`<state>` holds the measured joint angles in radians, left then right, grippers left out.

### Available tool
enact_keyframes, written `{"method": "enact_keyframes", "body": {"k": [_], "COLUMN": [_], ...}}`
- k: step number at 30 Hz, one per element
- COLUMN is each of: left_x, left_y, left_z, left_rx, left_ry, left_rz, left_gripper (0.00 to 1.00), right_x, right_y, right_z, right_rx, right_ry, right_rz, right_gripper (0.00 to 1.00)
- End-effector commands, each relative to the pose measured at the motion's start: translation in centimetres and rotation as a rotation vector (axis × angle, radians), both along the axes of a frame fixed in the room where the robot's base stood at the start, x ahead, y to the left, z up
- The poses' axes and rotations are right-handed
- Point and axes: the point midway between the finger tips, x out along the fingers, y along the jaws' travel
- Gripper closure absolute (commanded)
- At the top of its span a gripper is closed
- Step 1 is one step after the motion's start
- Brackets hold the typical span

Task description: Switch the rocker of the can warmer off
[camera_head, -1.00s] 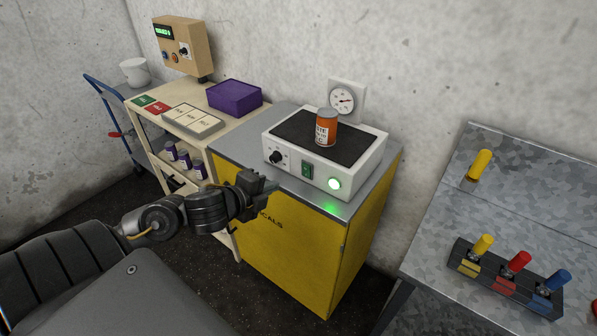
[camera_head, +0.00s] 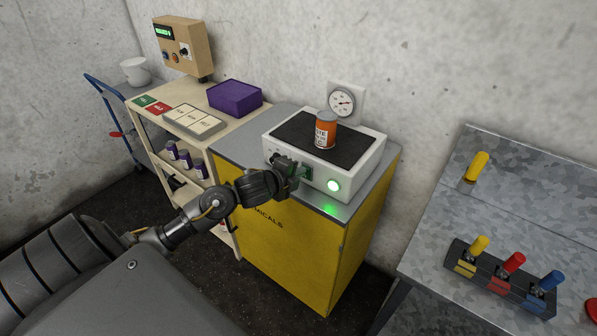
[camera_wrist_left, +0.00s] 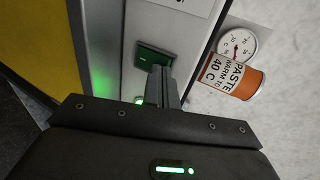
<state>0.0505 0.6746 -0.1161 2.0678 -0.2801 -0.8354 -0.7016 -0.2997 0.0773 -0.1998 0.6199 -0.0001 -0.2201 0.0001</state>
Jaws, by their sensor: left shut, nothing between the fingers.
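The can warmer (camera_head: 355,174) is a white box with a black top plate, standing on the yellow cabinet. Its round green lamp (camera_head: 334,186) is lit. The green rocker (camera_wrist_left: 155,57) shows in the left wrist view on the front panel; in the head view it is partly hidden by my gripper. An orange can (camera_head: 325,132) stands upright on the plate. My left gripper (camera_head: 301,173) is shut and empty, its fingertips at the rocker's edge; I cannot tell whether they touch. My right gripper is not in view.
The yellow cabinet (camera_head: 285,252) carries the warmer. A shelf cart with a purple box (camera_head: 234,97) stands left. A grey metal table (camera_head: 432,218) with a rack of coloured handles (camera_head: 500,278) stands right. A dial gauge (camera_head: 341,102) is on the wall behind.

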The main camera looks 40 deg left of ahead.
Motion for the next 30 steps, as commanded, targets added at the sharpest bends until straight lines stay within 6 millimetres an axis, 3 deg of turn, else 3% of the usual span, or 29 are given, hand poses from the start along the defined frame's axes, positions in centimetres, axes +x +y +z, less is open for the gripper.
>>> {"method": "enact_keyframes", "body": {"k": [17,30], "left_x": [0.8,0.8], "left_y": [0.0,0.0], "left_z": [0.4,2.0], "left_rx": [-0.001,-0.001], "left_ry": [0.0,0.0], "left_rz": [0.001,0.001], "left_gripper": [1.0,1.0], "right_x": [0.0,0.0], "right_y": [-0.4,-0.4], "right_z": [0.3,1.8], "right_rx": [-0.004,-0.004], "right_ry": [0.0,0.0], "right_rz": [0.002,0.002], "right_gripper": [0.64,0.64]}}
